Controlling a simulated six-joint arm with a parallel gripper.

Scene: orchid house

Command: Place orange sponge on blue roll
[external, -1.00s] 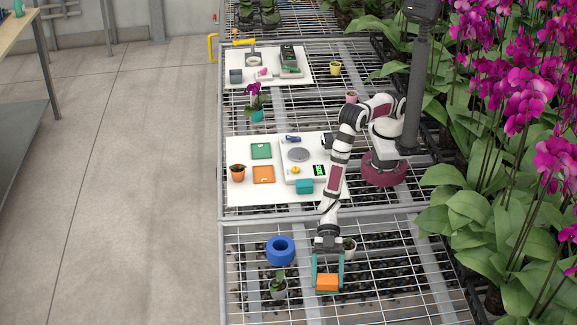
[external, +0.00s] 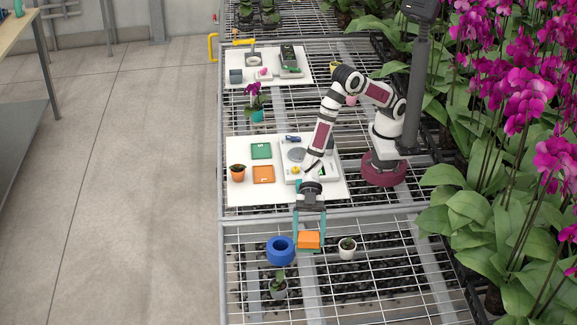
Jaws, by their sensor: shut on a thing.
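The orange sponge (external: 308,240) is a small block held between the teal fingers of my gripper (external: 309,238). My gripper points down and is shut on it. The blue roll (external: 281,250) is a thick ring with a dark hole, on the wire bench just left of the sponge in the picture. The sponge shows close to the roll's right side. I cannot tell its exact height above the mesh or whether it touches the roll.
Behind is a white board (external: 240,195) with trays and a scale. The mesh at the front right is free.

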